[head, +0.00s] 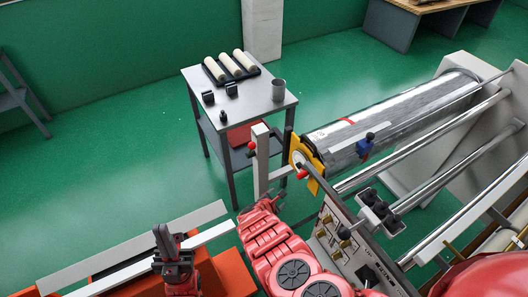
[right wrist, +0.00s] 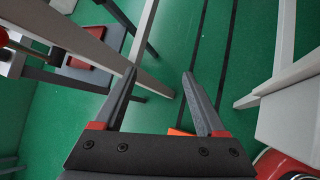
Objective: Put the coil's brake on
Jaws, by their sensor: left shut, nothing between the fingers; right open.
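The silver foil coil (head: 410,115) lies on its shaft at the right, with a yellow plate (head: 297,148) at its near end. A small lever with a red knob (head: 302,174) shows at that plate. Another red knob (head: 252,145) sits on the pale upright post (head: 262,160); I cannot tell which is the brake. A red knob (right wrist: 3,38) also shows at the right wrist view's left edge. My left gripper (head: 161,228) is shut and empty, far from the coil.
A grey table (head: 270,98) behind holds pale rolls (head: 230,64), small dark blocks and a metal cup (head: 278,90). A control panel (head: 335,235) and metal bars stand close right of my right arm. Green floor is clear at left.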

